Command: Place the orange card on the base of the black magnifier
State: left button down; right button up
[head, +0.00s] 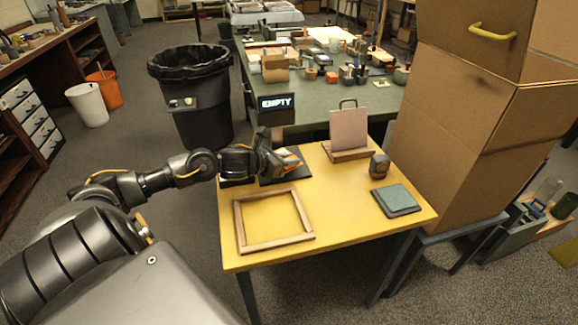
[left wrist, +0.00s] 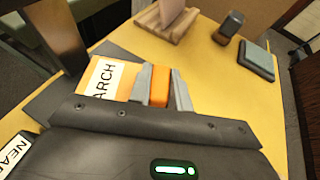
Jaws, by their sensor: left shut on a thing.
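My left gripper (head: 284,161) is over the back left of the yellow table, shut on the orange card (left wrist: 158,88). In the left wrist view the gripper's fingers (left wrist: 158,86) pinch an orange part of the card, and its white face with the letters "ARCH" lies to the left. The black magnifier appears as a dark upright post (left wrist: 52,32) with a dark flat base (left wrist: 48,101) beneath the card. In the head view a dark base (head: 296,177) shows under the gripper. I cannot tell whether the card touches it. My right gripper is not in view.
A wooden frame (head: 238,222) lies at the table's front left. A wooden stand (head: 348,154) with a pinkish panel, a small dark object (head: 379,166) and a grey-green pad (head: 396,200) are to the right. A partly cut-off "NEAR" label (left wrist: 16,153) shows. Cardboard boxes (head: 455,150) rise at right.

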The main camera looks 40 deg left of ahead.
pick_arm(q)
notch_tip(320, 180, down, 2)
jog(key=shift+f, duration=0.25)
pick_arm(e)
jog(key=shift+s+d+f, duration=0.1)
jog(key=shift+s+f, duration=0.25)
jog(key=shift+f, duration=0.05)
pick_arm(q)
jog(key=c, duration=1.5)
grip_release()
jog(key=shift+o, duration=1)
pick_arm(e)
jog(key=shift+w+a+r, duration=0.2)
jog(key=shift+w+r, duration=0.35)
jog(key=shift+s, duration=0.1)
